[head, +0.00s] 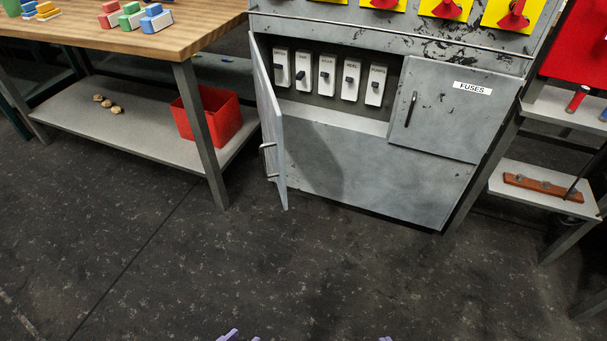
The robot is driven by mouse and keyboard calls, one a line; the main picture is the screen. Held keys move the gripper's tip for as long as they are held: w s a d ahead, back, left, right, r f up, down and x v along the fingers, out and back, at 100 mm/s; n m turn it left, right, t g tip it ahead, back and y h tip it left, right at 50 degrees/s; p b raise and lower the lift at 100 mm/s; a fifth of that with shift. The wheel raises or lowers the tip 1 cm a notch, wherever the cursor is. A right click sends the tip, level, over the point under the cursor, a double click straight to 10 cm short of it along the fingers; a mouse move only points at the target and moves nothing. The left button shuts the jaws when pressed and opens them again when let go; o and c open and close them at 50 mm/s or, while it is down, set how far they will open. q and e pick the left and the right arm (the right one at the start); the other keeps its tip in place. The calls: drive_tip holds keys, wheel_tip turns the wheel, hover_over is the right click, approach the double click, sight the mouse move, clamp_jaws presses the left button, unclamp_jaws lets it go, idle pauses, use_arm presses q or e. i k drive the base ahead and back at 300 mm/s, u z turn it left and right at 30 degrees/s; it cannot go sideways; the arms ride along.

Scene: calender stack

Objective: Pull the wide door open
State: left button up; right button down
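The wide door (270,120) of the grey cabinet (375,180) is hinged at the left and stands swung well out toward me, seen almost edge-on. Its bar handle (268,161) is on the outer face, to the left. Behind it the compartment shows a row of several labelled switches (326,74). Small purple tips at the bottom edge seem to be my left gripper (240,336) and my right gripper (385,339). Both are far below the door and apart from it. Almost all of each is out of frame, so their opening is hidden.
The smaller door marked FUSES (450,110) is shut, beside the open compartment. A wooden-topped workbench (110,30) with a red bin (222,120) on its lower shelf stands close left of the door. A shelf rack (530,190) is at the right. The floor (300,270) in front is clear.

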sight(271, 115)
drive_tip(key=z, duration=0.65)
drive_tip(key=i, duration=0.85)
drive_tip(key=u, duration=1.05)
